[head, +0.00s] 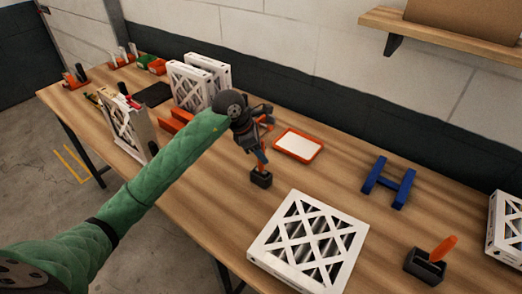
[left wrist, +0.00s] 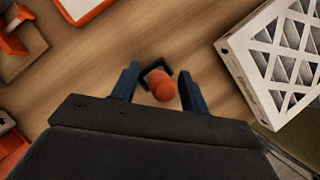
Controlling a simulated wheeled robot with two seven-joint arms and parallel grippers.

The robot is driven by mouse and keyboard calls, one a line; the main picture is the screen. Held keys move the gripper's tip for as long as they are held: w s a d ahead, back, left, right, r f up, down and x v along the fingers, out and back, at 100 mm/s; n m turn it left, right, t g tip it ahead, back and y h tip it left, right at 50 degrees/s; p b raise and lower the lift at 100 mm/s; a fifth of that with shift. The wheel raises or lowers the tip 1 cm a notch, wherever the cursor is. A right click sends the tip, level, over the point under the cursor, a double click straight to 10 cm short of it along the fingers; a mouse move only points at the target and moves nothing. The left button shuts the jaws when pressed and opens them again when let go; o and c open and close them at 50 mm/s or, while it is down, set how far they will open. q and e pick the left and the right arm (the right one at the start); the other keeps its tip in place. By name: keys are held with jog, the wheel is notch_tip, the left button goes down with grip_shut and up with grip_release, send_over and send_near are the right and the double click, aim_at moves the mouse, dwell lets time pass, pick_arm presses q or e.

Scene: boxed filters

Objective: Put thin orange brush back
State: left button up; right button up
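A small black holder (head: 261,179) stands on the table below my left gripper, with an orange handle (head: 262,158) upright at it. In the left wrist view, the round orange handle end (left wrist: 162,87) sits between my left gripper's blue fingertips (left wrist: 160,88), with the dark holder (left wrist: 155,69) beneath it. The fingers are apart, with a gap showing beside the handle. The brush's lower end is hidden. A second, thicker orange handle (head: 444,247) leans in a wider black holder (head: 424,266) at the front right. My right gripper is out of view.
A white-framed filter (head: 308,240) lies right of the small holder; it also shows in the left wrist view (left wrist: 240,62). An orange-rimmed white tray (head: 298,145) and a blue H-shaped stand (head: 388,183) lie behind. More filters (head: 190,86) stand at the back left.

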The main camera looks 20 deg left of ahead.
pick_arm(q)
jog(key=shift+r, duration=0.1)
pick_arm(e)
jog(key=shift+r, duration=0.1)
pick_arm(q)
jog(key=shift+r, duration=0.1)
jog(key=shift+a+r, duration=0.15)
jog(key=b+v, duration=0.4)
jog(key=v, duration=0.7)
jog(key=shift+r, duration=0.25)
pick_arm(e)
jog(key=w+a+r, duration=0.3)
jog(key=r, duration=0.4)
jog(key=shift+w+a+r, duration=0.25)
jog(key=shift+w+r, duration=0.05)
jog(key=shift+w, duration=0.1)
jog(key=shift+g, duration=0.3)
